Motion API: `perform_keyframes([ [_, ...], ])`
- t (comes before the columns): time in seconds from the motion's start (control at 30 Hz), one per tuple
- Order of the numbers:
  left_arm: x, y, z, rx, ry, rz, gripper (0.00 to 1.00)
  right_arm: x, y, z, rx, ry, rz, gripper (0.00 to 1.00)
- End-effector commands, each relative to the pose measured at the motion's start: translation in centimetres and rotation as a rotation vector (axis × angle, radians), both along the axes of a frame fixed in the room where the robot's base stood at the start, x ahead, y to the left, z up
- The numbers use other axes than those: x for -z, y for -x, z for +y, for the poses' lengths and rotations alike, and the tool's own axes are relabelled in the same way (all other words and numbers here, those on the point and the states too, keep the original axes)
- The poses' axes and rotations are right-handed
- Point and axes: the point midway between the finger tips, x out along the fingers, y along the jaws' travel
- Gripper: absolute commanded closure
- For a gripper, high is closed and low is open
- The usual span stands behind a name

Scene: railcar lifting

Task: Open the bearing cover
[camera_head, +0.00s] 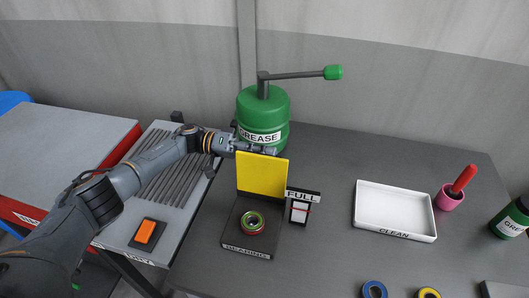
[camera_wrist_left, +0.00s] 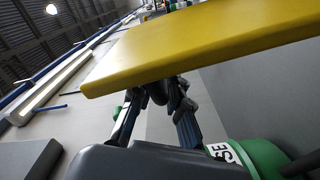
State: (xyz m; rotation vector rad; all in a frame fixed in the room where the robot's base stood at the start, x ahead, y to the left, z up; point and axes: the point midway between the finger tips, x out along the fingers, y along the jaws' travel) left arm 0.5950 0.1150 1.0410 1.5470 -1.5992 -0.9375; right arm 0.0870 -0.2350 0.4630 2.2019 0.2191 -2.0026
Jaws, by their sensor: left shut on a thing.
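The yellow bearing cover (camera_head: 262,175) stands upright at the back edge of the dark bearing box (camera_head: 248,241), which carries a BEARING label. Inside the open box sits a round bearing (camera_head: 252,222) with a green and red ring. My left gripper (camera_head: 268,152) is at the top edge of the cover and is shut on it; the fingertips are partly hidden behind the cover. In the left wrist view the cover (camera_wrist_left: 200,45) fills the upper part, with the gripper fingers (camera_wrist_left: 158,105) just beneath it. My right gripper is not in view.
A green grease drum (camera_head: 263,112) with a lever stands right behind the cover and my left gripper. A FULL gauge (camera_head: 300,211) stands beside the box. A white CLEAN tray (camera_head: 395,211) and a pink cup (camera_head: 448,198) are on the right. The table between is clear.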

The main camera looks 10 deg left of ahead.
Motion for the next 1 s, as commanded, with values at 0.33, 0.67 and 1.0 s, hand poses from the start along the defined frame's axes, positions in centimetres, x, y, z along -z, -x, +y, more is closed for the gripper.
perform_keyframes([
  [0.33, 1.36, 0.53, -0.32, 0.009, -0.012, 0.01, 1.0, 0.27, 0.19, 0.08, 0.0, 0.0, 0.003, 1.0],
  [0.67, 1.36, 0.57, -0.36, 0.013, -0.013, 0.01, 0.68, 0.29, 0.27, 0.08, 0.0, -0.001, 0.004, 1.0],
  [1.0, 1.16, 0.51, -0.34, 0.012, -0.01, 0.009, 0.66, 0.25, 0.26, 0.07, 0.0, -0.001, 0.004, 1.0],
])
